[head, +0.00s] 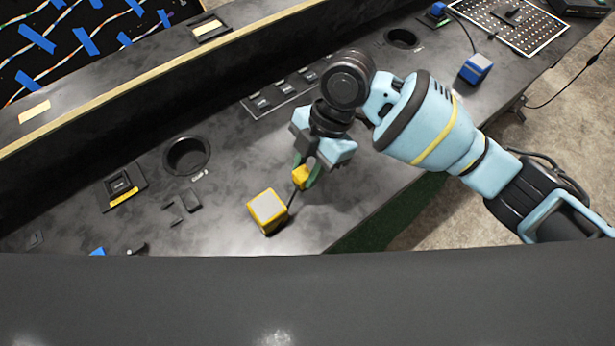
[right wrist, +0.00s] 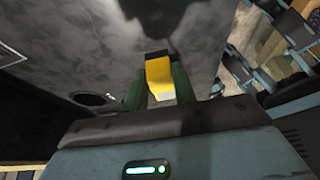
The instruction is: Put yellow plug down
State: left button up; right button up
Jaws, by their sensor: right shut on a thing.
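The yellow plug (head: 300,177) is held between the fingers of my right gripper (head: 306,176), low over the dark console top near its front edge. In the right wrist view the yellow plug (right wrist: 159,74) shows between the two green fingers of the right gripper (right wrist: 158,88). Whether the plug touches the console top is hard to tell. A yellow box with a grey top (head: 267,210) sits on the console just left of and in front of the gripper. A dark cable runs between the plug and this box. My left gripper is not in view.
A socket with a yellow strip (head: 122,188) and a round hole (head: 187,155) lie to the left. Small dark pieces (head: 185,203) lie between them and the yellow box. A switch row (head: 282,92) is behind my gripper. A blue box (head: 476,68) stands at the right.

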jog(key=shift+f, duration=2.25)
jog(key=shift+f, duration=0.1)
jog(key=o, duration=1)
jog(key=v, duration=1.2)
